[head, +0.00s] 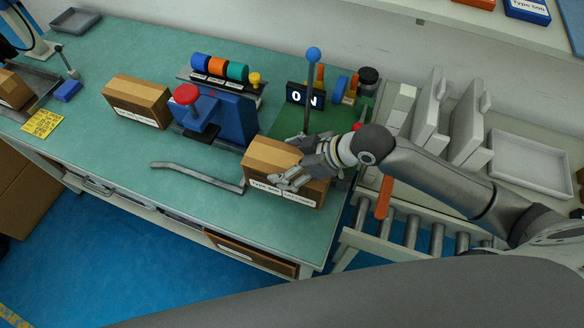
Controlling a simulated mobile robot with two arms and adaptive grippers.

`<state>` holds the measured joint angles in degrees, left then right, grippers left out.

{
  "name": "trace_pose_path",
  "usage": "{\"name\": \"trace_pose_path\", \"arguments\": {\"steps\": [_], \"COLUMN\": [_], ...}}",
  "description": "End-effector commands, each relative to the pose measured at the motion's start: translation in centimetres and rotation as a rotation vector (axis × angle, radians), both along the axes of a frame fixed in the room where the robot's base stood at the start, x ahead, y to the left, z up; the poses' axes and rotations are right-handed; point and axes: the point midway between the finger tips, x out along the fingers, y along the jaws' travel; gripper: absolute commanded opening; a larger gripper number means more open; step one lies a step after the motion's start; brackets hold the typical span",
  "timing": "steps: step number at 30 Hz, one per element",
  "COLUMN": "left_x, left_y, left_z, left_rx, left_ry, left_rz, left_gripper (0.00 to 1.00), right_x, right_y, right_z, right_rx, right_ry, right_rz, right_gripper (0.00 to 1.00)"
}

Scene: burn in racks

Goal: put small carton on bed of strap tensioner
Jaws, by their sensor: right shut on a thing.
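A brown carton (256,173) with a white printed label is at the right front part of the green worktop. My right gripper (292,172) reaches in from the right and is shut on this carton, covering part of its top and front. I cannot tell whether the carton's underside touches the worktop. Just behind it is a green bed (290,124) with an upright lever topped by a blue ball (313,54) and a dark ON sign (304,95). It may be the strap tensioner, but no name shows. My left gripper is not in view.
A blue device with a red knob (186,94) stands left of the held carton. Another carton (138,101) is farther left. A bent grey bar (198,174) lies in front. A roller conveyor (411,235) and grey tray (530,165) are right. The worktop's left front is mostly clear.

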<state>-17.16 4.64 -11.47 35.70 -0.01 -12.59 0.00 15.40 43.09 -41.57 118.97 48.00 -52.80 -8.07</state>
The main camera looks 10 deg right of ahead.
Motion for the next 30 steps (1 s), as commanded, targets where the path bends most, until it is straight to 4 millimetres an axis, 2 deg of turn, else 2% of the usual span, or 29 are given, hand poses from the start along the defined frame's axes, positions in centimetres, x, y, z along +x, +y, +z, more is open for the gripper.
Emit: {"name": "trace_pose_path", "arguments": {"steps": [3,10,22,23,25,30], "left_x": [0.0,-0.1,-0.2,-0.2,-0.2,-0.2], "left_y": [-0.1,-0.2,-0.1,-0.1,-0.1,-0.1], "left_z": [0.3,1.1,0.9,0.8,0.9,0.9], "left_rx": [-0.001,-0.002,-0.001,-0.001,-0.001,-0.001], "left_ry": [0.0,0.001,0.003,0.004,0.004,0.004], "left_rz": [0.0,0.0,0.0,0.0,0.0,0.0], "left_gripper": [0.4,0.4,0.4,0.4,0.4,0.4], "right_x": [0.2,0.2,0.2,0.1,0.1,0.1], "right_y": [-0.9,-0.6,-0.7,-0.8,-0.8,-0.7], "right_z": [-0.9,-3.3,-3.9,-4.2,-4.1,-4.1], "right_rx": [0.0,0.003,0.003,-0.002,-0.002,-0.002], "right_ry": [-0.001,-0.003,-0.005,0.0,0.0,0.0], "right_rz": [-0.004,-0.001,-0.001,-0.001,-0.001,-0.001], "right_gripper": [0.27,0.27,0.27,0.81,0.89,0.89]}}
